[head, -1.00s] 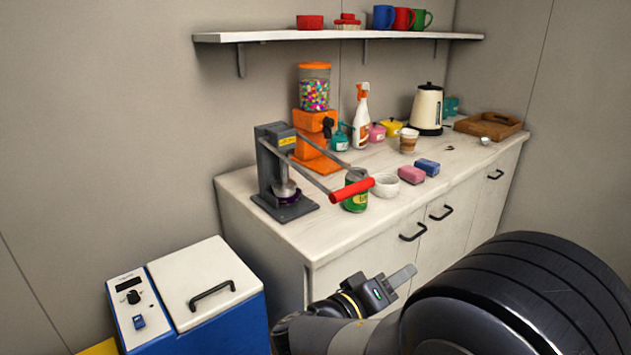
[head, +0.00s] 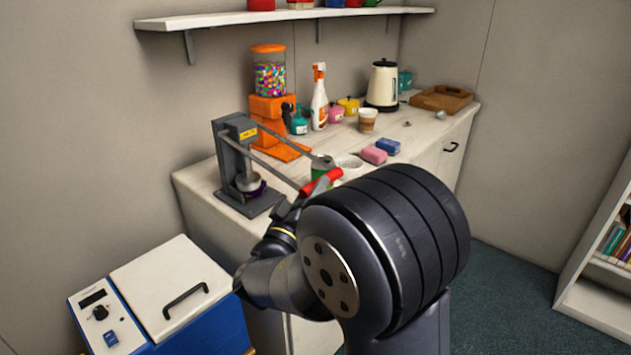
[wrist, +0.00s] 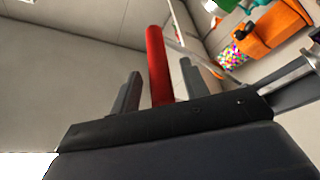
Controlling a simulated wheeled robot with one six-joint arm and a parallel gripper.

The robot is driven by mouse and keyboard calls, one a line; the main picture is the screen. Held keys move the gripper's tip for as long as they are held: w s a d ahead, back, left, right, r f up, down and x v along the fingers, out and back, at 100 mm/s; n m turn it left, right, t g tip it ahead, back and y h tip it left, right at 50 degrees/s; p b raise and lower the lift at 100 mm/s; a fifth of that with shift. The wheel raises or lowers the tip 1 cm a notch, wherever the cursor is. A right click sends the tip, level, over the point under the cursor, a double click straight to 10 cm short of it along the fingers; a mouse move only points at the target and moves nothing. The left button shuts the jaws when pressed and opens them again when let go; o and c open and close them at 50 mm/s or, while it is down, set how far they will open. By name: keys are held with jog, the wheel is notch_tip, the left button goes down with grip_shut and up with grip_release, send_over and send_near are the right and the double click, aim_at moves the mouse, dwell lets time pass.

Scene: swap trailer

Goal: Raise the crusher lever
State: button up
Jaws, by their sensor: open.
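The grey can crusher (head: 240,170) stands at the near left end of the counter. Its lever slants down to the right and ends in a red handle (head: 322,182). A purple and silver piece sits in the crusher's base. In the wrist view the red handle (wrist: 158,62) stands between the two fingers of my open gripper (wrist: 160,92). I cannot tell whether a finger touches it. In the head view my own arm hides most of the gripper, beside the handle.
A green can (head: 322,166) and a white bowl (head: 349,163) stand just behind the handle. An orange candy dispenser (head: 268,108) stands behind the lever. A blue and white chest (head: 165,290) is at lower left, and a bookshelf (head: 600,285) at right.

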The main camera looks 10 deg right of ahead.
jog(key=shift+x, duration=0.95)
grip_shut()
